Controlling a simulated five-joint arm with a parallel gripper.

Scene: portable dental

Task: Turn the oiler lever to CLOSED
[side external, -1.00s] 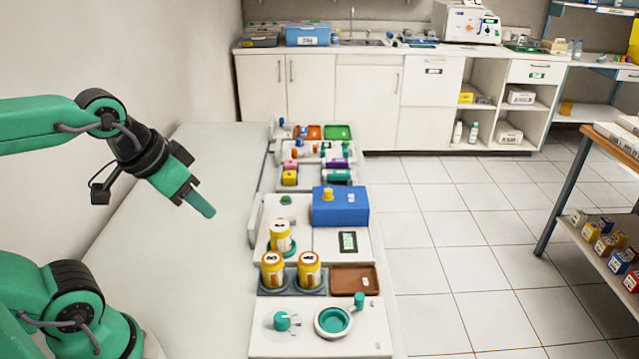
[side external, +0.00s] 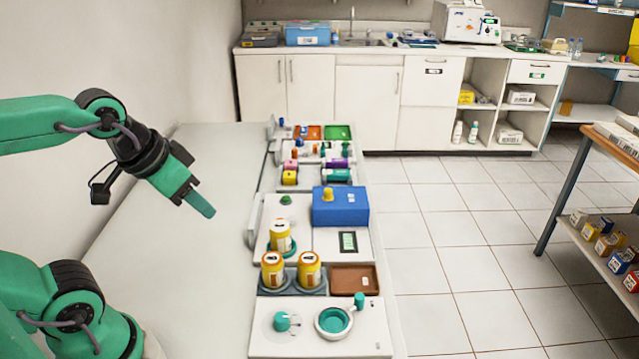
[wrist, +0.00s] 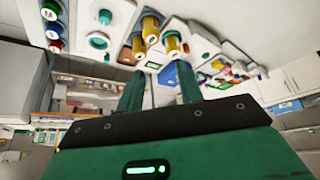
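A white panel (side external: 264,343) at the near end of the bench carries a teal knob (side external: 282,321) on its left and a round teal cup in a white ring (side external: 333,321) with a small teal lever (side external: 359,300) at its upper right. Which of these is the oiler lever I cannot tell, and no CLOSED marking is readable. The wrist view shows the knob (wrist: 105,16) and ring (wrist: 98,40) at the upper left. My gripper (side external: 207,210) is in the air left of the panel, touching nothing. Its two fingers stand apart and empty in the wrist view (wrist: 160,90).
Three yellow canisters (side external: 309,269) stand just behind the panel, beside a brown tray (side external: 354,280). A blue box (side external: 340,206) and more small parts stand farther back. The pale surface (side external: 190,270) left of the panels is clear.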

